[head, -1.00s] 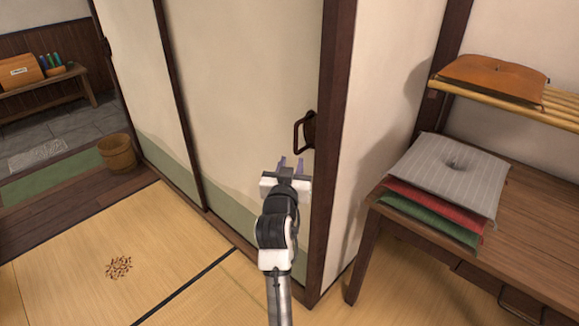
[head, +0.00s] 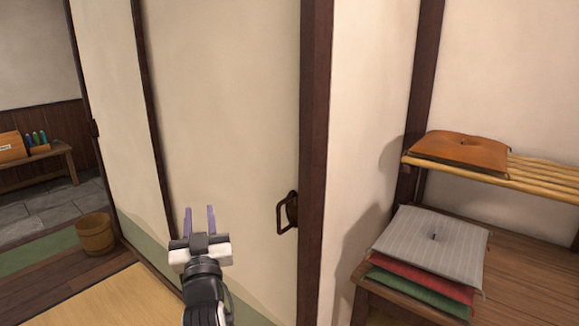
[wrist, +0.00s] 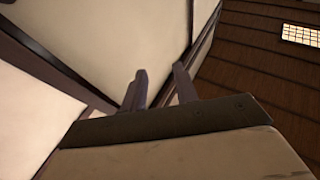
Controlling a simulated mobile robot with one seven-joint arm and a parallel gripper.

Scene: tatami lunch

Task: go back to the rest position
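My gripper (head: 200,220) is in the lower middle of the head view, raised in front of the cream sliding door (head: 220,120). Its two purple fingers point up and stand apart with nothing between them. The fingers also show in the wrist view (wrist: 160,88), with a gap between them and pale panels and dark beams beyond. The dark door handle (head: 287,212) is to the right of the gripper, apart from it.
A dark post (head: 314,150) stands right of the door. A wooden desk (head: 520,262) with stacked cushions (head: 432,240) and a slatted shelf (head: 530,182) with an orange cushion (head: 460,150) are at right. A wooden bucket (head: 95,234) and a low bench (head: 66,160) are at left.

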